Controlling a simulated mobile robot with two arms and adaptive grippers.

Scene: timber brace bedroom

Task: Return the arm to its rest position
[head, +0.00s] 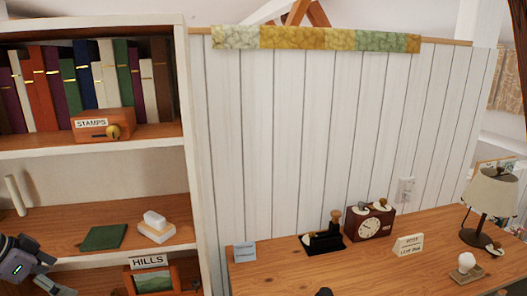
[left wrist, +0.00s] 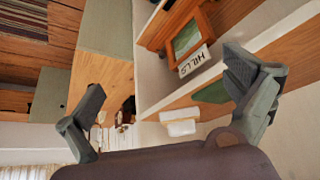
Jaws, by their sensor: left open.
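My left gripper (head: 48,270) is at the lower left of the head view, in front of the bookshelf. Its jaws are open. In the left wrist view the two fingers of the left gripper (left wrist: 165,78) stand wide apart with nothing held between them. The small white stacked blocks (left wrist: 180,122) and the framed picture labelled HILLS (left wrist: 188,38) show beyond the fingers. My right gripper is not seen in either view.
The bookshelf (head: 100,147) holds books, a STAMPS box (head: 103,125), a green cloth or book (head: 104,237) and white blocks (head: 155,227). A wooden desk (head: 300,277) at the right carries a clock (head: 370,222), a lamp (head: 490,195) and small items.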

